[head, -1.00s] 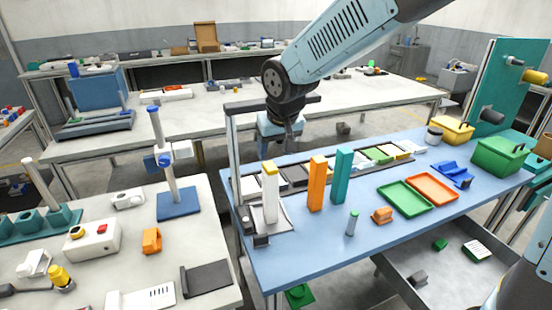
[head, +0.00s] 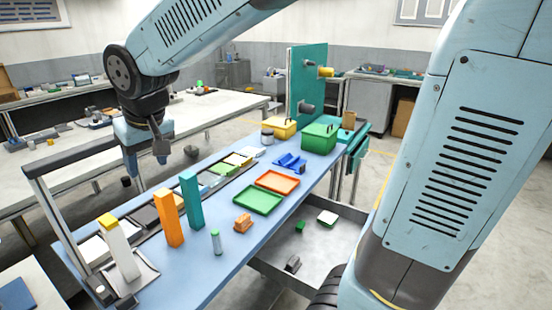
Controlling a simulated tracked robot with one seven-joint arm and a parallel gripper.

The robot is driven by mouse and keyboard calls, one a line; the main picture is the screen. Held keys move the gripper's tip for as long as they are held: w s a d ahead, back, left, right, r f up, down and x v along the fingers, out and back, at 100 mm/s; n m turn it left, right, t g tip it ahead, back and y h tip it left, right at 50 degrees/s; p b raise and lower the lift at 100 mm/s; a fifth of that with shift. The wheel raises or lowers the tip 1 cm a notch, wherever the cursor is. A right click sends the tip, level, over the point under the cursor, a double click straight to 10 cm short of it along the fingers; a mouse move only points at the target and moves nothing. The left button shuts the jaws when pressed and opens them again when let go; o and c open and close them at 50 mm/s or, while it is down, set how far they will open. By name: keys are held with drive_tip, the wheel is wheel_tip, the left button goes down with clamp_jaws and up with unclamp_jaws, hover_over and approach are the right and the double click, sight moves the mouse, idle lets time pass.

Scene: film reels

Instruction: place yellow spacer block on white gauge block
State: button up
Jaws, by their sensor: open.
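A tall white gauge block (head: 118,252) stands upright on a grey plate at the near left end of the blue table. The small yellow spacer block (head: 107,221) sits on its top, and the two look lined up and touching. My gripper (head: 147,165) is open and empty, pointing down. In the picture it is above and slightly right of the yellow block, clear of it. How far behind the blocks it is cannot be told exactly.
A tall orange block (head: 168,219) and a teal block (head: 191,200) stand just right of the white one. A grey frame (head: 80,158) rises at the left. A green tray (head: 258,201), orange tray (head: 278,182) and small green-capped cylinder (head: 216,242) lie farther right.

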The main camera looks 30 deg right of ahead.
drive_tip(key=s+d+m, duration=0.1)
drive_tip(key=s+d, duration=0.3)
drive_tip(key=d, duration=0.4)
drive_tip(key=s+d+m+h, duration=0.1)
drive_tip(key=s+d+m, duration=0.1)
drive_tip(key=s+d, duration=0.3)
drive_tip(key=s+d+r+m+t, duration=0.1)
drive_tip(key=s+d, duration=0.3)
drive_tip(key=d, duration=0.7)
drive_tip(key=shift+s+m+h, duration=0.4)
drive_tip(key=shift+r, duration=0.1)
drive_tip(key=shift+c, duration=0.5)
drive_tip(key=shift+c, duration=0.8)
drive_tip(key=shift+a, duration=0.15)
